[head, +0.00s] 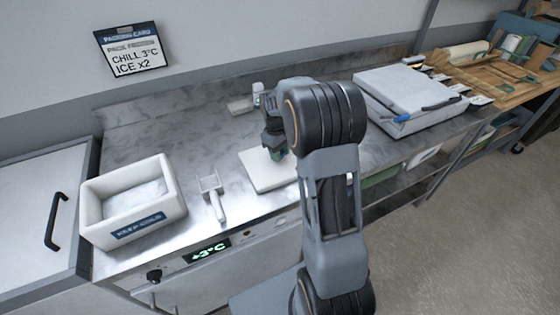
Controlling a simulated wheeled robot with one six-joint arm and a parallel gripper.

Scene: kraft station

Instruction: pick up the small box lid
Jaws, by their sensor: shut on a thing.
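The small box lid (262,174) is a flat white slab on the steel counter, right of the scoop. My gripper (277,154) points down at the lid's far right part and is shut on it. My arm hides the lid's right end and most of the contact. The lid looks level and at or very close to the counter top; I cannot tell if there is a gap under it. The small white open box (92,214) with a blue label stands at the counter's left end, with something pale inside.
A small pale item (240,106) is at the back. The counter behind the small box is clear.

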